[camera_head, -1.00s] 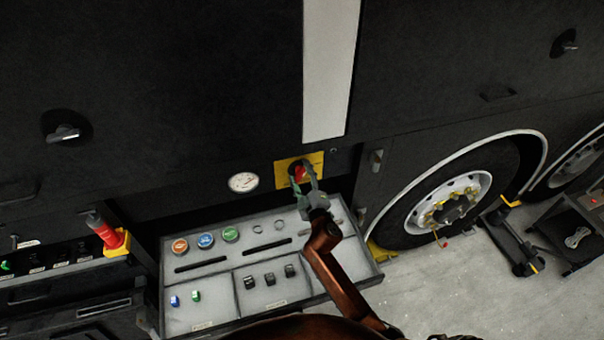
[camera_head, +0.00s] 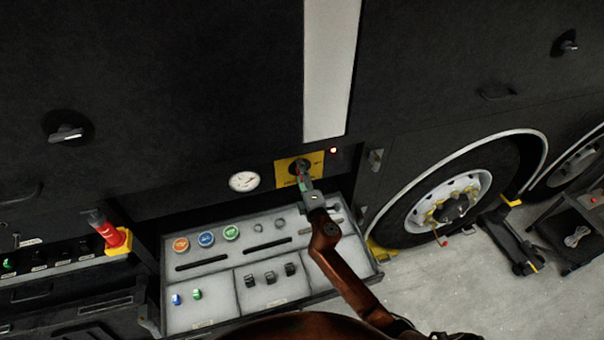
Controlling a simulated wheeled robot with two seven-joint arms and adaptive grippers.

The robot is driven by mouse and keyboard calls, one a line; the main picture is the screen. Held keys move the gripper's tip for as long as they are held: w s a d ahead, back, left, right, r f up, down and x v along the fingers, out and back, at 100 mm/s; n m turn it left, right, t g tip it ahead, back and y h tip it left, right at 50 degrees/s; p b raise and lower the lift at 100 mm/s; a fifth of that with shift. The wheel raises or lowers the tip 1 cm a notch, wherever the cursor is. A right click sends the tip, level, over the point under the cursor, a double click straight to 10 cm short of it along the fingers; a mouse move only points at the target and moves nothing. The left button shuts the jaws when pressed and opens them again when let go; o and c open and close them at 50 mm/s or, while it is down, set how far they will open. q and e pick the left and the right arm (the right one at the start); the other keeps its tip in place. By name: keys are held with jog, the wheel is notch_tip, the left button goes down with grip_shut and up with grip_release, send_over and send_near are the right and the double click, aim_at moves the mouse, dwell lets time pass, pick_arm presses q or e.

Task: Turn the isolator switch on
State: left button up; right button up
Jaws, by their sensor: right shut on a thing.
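The isolator switch (camera_head: 299,166) is a red handle on a dark round base, set in a yellow plate (camera_head: 283,174) low on the dark coach side. My right gripper (camera_head: 302,174) is at the plate, shut on the red handle, and its fingers hide most of it. My left gripper is not in view.
A white round gauge (camera_head: 244,181) is left of the plate. Below is a grey tray (camera_head: 215,281) with coloured caps and small parts. A red and yellow device (camera_head: 112,236) stands at left. A coach wheel (camera_head: 450,206) is at right, with a jack (camera_head: 514,240) beside it.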

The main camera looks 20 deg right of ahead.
dwell(0.4)
jog(key=o, duration=1.2)
jog(key=s, duration=1.2)
jog(key=shift+d, duration=0.2)
